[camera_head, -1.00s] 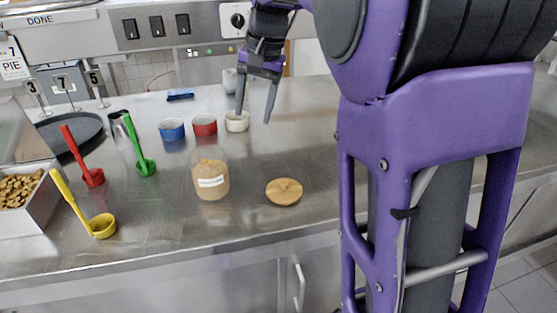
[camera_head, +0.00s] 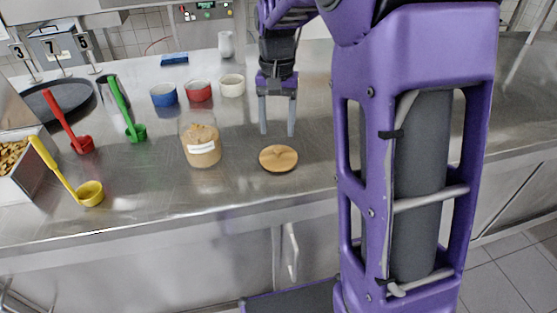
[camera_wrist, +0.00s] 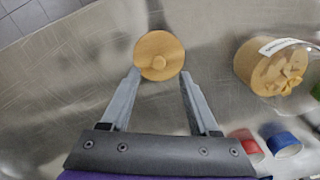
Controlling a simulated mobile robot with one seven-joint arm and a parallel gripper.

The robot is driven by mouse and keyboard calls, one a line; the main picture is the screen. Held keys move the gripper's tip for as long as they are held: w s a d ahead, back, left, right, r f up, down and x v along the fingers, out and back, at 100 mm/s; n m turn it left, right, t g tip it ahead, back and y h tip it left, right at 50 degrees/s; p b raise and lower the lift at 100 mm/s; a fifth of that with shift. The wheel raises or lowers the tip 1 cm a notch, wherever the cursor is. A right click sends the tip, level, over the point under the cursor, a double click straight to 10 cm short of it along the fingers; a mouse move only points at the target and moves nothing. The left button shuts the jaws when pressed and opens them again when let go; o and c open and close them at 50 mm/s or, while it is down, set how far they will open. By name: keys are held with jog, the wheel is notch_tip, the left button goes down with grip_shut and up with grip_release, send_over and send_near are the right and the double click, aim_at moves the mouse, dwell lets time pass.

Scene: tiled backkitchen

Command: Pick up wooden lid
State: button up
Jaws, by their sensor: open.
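The wooden lid (camera_head: 278,158) is a round, light-brown disc with a small knob, lying flat on the steel counter near its front edge. In the wrist view the lid (camera_wrist: 159,55) sits just beyond the fingertips, centred between them. My gripper (camera_head: 277,134) is open and empty, pointing down above the counter, just behind the lid in the head view. In the wrist view my gripper (camera_wrist: 160,76) has its two fingers spread on either side of the lid's near edge. I cannot tell whether a finger touches it.
A glass jar (camera_head: 201,144) with brown contents stands left of the lid. Blue (camera_head: 163,95), red (camera_head: 198,91) and white (camera_head: 232,86) bowls stand behind. Yellow (camera_head: 90,193), red (camera_head: 83,145) and green (camera_head: 136,132) ladles lie farther left. The counter (camera_head: 315,150) right of the lid is clear.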

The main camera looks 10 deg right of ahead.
aim_at(279, 148)
jog(key=shift+w+d+f+b, duration=0.1)
jog(key=shift+f+b, duration=0.2)
jog(key=shift+f, duration=1.3)
jog(key=shift+w+d+f+b, duration=0.1)
jog(key=shift+f+b, duration=0.2)
jog(key=shift+f, duration=1.25)
jog(key=shift+c, duration=0.2)
grip_shut()
